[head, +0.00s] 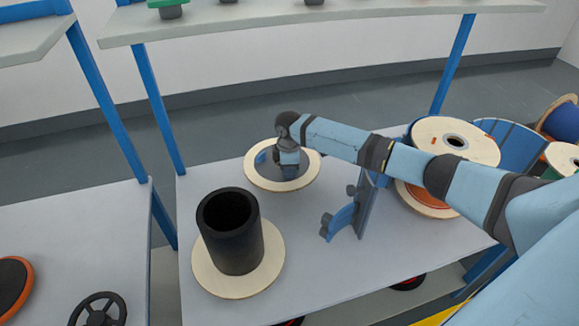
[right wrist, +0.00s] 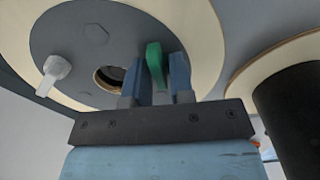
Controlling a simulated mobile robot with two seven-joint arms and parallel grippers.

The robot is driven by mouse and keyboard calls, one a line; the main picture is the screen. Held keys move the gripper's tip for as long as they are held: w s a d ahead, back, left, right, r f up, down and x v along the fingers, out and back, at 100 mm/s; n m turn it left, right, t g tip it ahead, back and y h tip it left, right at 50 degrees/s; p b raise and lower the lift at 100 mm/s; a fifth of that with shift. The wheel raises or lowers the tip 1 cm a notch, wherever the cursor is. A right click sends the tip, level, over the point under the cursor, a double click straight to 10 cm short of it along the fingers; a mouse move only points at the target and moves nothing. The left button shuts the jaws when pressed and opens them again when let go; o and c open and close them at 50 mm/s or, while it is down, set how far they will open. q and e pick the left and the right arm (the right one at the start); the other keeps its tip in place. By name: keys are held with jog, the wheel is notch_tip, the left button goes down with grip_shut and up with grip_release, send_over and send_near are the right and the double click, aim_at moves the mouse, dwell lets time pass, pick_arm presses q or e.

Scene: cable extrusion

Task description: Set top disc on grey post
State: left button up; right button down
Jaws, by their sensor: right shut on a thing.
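The top disc (head: 266,181) is a pale wooden disc with a grey centre, near the back edge of the table. My right gripper (head: 289,172) is over it. In the right wrist view, the blue fingers (right wrist: 160,80) are shut on a green tab (right wrist: 155,62) at the disc's grey centre (right wrist: 75,45), beside its hole. I cannot tell whether the disc is lifted clear of the table. The grey post (head: 234,245) is a dark, hollow, upright cylinder on a wooden bottom disc (head: 215,280), in front and left of the top disc. It also shows in the right wrist view (right wrist: 295,110). The left gripper is out of view.
A blue bracket (head: 345,218) stands on the table (head: 330,275) right of the post. A spool with orange winding (head: 425,200) is at the back right. A shelf (head: 300,22) runs above the back. The table's front middle is clear.

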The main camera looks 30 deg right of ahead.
jog(key=shift+r, duration=0.1)
dwell(0.7)
jog(key=shift+p, duration=0.65)
jog(key=shift+f, duration=0.7)
jog(key=c, duration=1.3)
grip_release()
jog(key=shift+o, duration=0.2)
